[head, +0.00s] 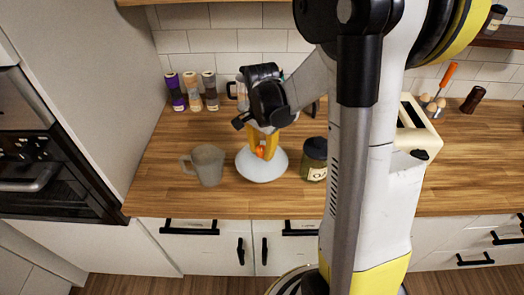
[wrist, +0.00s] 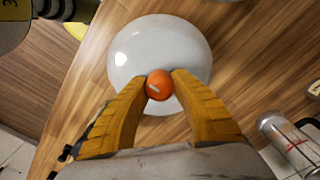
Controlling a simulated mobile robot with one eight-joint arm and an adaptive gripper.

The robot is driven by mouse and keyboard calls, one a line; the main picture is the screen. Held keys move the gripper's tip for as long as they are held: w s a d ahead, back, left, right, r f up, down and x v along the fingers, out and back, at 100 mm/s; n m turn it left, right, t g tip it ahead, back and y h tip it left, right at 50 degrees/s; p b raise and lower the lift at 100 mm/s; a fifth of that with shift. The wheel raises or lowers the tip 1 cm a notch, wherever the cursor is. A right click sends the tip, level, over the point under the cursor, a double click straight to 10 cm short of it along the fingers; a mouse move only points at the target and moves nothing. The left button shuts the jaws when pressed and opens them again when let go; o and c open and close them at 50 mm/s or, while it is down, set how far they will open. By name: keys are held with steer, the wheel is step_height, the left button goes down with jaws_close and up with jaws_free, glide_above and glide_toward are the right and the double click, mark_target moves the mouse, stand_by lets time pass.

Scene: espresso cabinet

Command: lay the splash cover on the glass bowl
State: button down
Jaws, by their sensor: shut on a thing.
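The splash cover (head: 262,171) is a pale white, round, shallow dome with an orange knob on top. It is over the wooden counter, and it also shows in the wrist view (wrist: 160,45). My gripper (head: 262,150) is above it, pointing down. In the wrist view its two yellow fingers (wrist: 159,85) are shut on the orange knob from both sides. I see no separate glass bowl in either view. It may be hidden beneath the cover, and I cannot tell whether the cover rests on anything.
A grey jug (head: 207,166) stands close left of the cover, and a dark-lidded jar (head: 314,160) close right. Several spice jars (head: 193,92) stand by the tiled wall. A cream toaster-like appliance (head: 415,130) is farther right. The counter's front edge is just nearer.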

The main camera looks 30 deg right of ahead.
stand_by(0.3)
steer(key=c, duration=0.5)
jaws_free()
steer(key=shift+f, duration=0.1)
steer(key=shift+c, duration=0.2)
steer(key=shift+r+p, duration=2.5)
steer(key=shift+r, duration=1.1)
steer(key=s+a+n+t+b, duration=0.7)
steer(key=s+a+n+b, duration=0.4)
steer(key=a+n, duration=0.2)
steer(key=shift+a+r+n, duration=0.3)
steer(key=shift+r+n, duration=0.15)
steer(key=shift+n, duration=0.45)
